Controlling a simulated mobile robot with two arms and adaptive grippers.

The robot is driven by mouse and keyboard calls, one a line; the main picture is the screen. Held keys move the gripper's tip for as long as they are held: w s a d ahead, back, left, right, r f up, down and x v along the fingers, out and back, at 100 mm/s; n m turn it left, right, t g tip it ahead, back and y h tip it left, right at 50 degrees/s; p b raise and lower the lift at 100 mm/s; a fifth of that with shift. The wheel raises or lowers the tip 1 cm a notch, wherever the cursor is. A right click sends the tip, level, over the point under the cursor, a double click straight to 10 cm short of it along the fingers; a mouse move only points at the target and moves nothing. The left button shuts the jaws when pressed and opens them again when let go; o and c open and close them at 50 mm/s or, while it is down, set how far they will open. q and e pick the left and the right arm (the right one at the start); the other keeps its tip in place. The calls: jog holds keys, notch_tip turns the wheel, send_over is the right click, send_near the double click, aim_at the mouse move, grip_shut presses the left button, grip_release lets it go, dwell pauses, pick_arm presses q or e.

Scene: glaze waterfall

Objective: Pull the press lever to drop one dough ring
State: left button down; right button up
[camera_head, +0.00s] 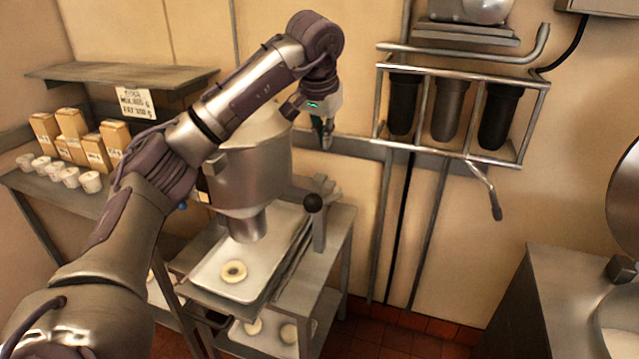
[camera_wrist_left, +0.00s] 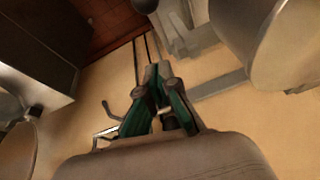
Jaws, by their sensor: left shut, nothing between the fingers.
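The metal press (camera_head: 245,175) has a wide hopper and a spout over a tray (camera_head: 215,285). One pale dough ring (camera_head: 234,270) lies on the tray under the spout. My left gripper (camera_head: 326,143) is shut and empty, above and behind the lever, clear of the knob. It also shows in the left wrist view (camera_wrist_left: 158,70), with green-sided fingers together. The hopper shows at the right there. My right gripper is in neither view.
A steel wall rack (camera_head: 460,70) with several dark cylinders hangs at the right; a handle (camera_head: 490,190) hangs below it. A shelf with boxes (camera_head: 72,130) and white cups (camera_head: 70,177) is at the left. A metal counter (camera_head: 560,290) stands at the right. Floor between is clear.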

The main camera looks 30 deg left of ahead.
pick_arm(q)
jog(key=f+p, duration=0.1)
jog(key=f, duration=0.2)
jog(key=f+p, duration=0.2)
jog(key=f, duration=0.2)
jog(key=a+f+p, duration=0.1)
jog(key=f+p, duration=0.1)
jog(key=f, duration=0.2)
jog(key=shift+s+f, duration=0.2)
jog(key=shift+w+f, duration=0.1)
